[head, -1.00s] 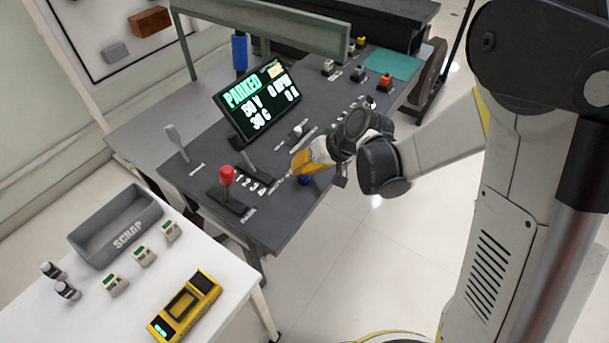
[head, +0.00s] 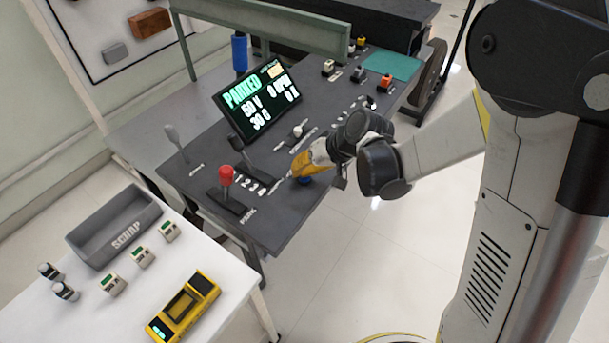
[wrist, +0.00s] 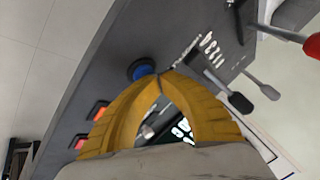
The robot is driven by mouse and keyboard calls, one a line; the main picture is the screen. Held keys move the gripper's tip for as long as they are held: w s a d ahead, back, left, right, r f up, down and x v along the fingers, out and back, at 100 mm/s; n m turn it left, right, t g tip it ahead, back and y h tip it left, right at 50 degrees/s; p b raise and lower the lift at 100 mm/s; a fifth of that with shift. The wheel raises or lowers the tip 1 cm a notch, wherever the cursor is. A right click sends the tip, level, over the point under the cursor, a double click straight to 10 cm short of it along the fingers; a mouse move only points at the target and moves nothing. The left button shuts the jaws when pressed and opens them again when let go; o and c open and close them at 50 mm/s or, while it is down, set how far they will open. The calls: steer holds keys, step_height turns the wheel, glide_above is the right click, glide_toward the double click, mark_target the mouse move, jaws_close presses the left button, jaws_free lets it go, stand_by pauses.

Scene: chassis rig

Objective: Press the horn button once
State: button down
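A round blue button (head: 305,181) sits near the front edge of the dark control console (head: 283,225), partly behind my gripper. It also shows in the wrist view (wrist: 141,69), just left of my fingertips. No horn lettering is readable beside it. My gripper (head: 293,175) has yellow fingers, and its tips meet in the wrist view (wrist: 160,74). It is shut with nothing seen between the tips. The tips are close beside the button; whether they touch it or hover above the panel I cannot tell.
A tilted screen (head: 258,97) reads PARKED. A red-knobbed lever (head: 226,177) and a black lever (head: 240,150) stand left of my gripper. Two red-orange buttons (wrist: 100,110) lie along the console's edge. A white table with a scrap bin (head: 115,225) is at lower left.

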steer(key=shift+r+p, duration=0.5)
steer(key=shift+r, duration=0.3)
step_height(320, 180, up, 5)
steer(key=p, duration=0.3)
steer(key=shift+p, duration=0.4)
stand_by(0.3)
steer(key=s+d+r+m+t+h, duration=0.1)
steer(key=s+d+r+h, duration=0.2)
steer(key=s+d+r, duration=0.3)
steer(key=s+d+r+m+t+h, duration=0.1)
steer(key=s+d+r+t+h, duration=0.1)
steer(key=s+d+r, duration=0.5)
steer(key=s+d+h, duration=0.1)
steer(key=s+d, duration=0.2)
steer(key=s, duration=0.2)
steer(key=shift+d+m, duration=0.3)
steer(key=shift+m, duration=0.1)
